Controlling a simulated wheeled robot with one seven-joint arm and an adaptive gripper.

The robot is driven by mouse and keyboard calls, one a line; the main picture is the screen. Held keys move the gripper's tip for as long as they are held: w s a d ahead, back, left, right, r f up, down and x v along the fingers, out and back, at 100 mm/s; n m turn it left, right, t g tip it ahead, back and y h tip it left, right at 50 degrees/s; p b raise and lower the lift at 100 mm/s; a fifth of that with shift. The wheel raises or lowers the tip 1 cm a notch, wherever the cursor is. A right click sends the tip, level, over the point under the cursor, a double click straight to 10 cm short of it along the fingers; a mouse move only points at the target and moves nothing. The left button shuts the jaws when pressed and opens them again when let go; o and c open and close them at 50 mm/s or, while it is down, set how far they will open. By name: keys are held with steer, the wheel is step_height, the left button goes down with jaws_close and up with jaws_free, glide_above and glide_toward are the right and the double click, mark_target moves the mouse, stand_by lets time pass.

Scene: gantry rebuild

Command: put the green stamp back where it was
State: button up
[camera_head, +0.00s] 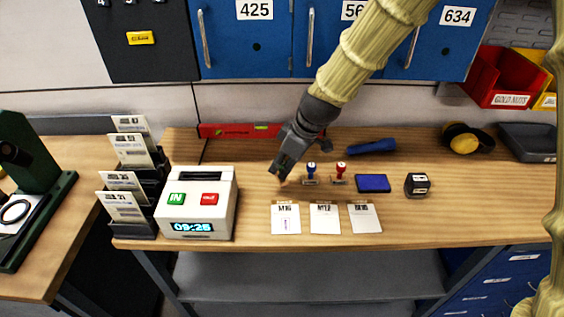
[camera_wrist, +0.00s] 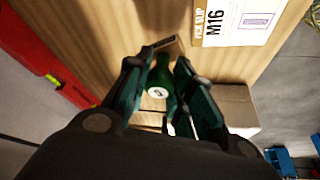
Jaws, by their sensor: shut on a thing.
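My gripper (camera_head: 281,176) is low over the wooden bench, between the white time clock and the blue-handled stamp. In the wrist view my gripper (camera_wrist: 160,82) is shut on the green stamp (camera_wrist: 159,76), with its green handle between the two fingers. The stamp's base points away from the wrist. In the head view the fingers hide most of the stamp, and only a small brownish bit shows below the tips. I cannot tell whether its base touches the bench. The blue-handled stamp (camera_head: 311,174) and the red-handled stamp (camera_head: 340,174) stand upright in a row to the right.
Three slips lie in front, the M16 slip (camera_head: 286,219) nearest my gripper. A blue ink pad (camera_head: 373,183) and a black stamp (camera_head: 418,184) are further right. The time clock (camera_head: 197,204) stands left. A red level (camera_head: 235,131) and blue flashlight (camera_head: 371,146) lie behind.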

mark_target(282, 166)
steer(key=shift+w+f+p, duration=1.1)
steer(key=shift+w+f, duration=0.55)
steer(key=shift+f, duration=0.3)
steer(key=shift+f, duration=0.15)
steer(key=o, duration=0.8)
steer(key=shift+b+v, duration=1.25)
steer(key=shift+v, duration=4.9)
steer(key=shift+w, duration=0.1)
